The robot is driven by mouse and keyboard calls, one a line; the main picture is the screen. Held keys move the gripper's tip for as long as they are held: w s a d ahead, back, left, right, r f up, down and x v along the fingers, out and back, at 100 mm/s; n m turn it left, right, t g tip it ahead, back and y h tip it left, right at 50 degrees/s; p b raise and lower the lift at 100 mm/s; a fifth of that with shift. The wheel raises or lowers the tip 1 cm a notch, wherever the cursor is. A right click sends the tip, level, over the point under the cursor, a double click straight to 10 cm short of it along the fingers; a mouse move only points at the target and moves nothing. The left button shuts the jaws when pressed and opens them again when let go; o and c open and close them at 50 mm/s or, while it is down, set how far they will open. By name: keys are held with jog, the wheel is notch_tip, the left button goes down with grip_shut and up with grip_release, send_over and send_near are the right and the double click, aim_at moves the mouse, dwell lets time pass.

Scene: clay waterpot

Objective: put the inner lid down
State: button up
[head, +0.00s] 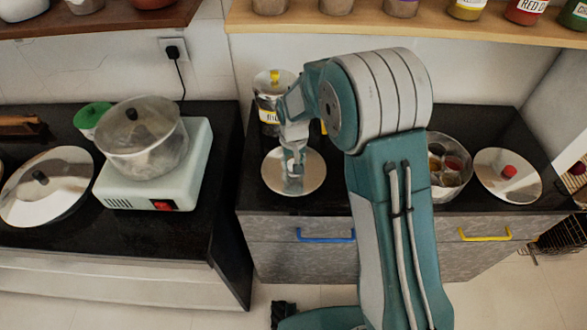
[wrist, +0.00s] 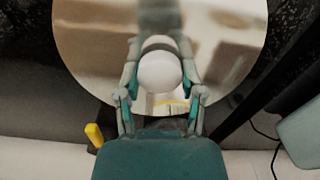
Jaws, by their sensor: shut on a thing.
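The inner lid (head: 273,178) is a round, shiny steel disc over the dark counter (head: 330,195), left of my arm in the head view. In the wrist view the lid (wrist: 85,40) fills the upper middle, with a pale round knob (wrist: 159,72). My gripper (head: 293,168) is above the lid's middle. In the wrist view its fingers (wrist: 160,75) are closed on both sides of the knob. The lid looks roughly level; whether it touches the counter or hangs just above cannot be told.
A round steel spice box (head: 467,147) with several small cups stands right of my arm, partly hidden. A steel lid with a red knob (head: 508,171) lies farther right. A labelled tin (head: 268,100) stands behind the lid. Left, past a gap, a pot (head: 140,140) sits on a hotplate (head: 190,165).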

aim_at(290, 170)
jog(key=f, duration=0.2)
jog(key=shift+s+a+f, duration=0.1)
jog(key=shift+a+f, duration=0.4)
jog(key=shift+a, duration=0.25)
jog(key=o, duration=0.9)
jog(key=shift+d, duration=0.2)
jog(key=shift+o, duration=1.4)
jog(key=shift+d, duration=0.3)
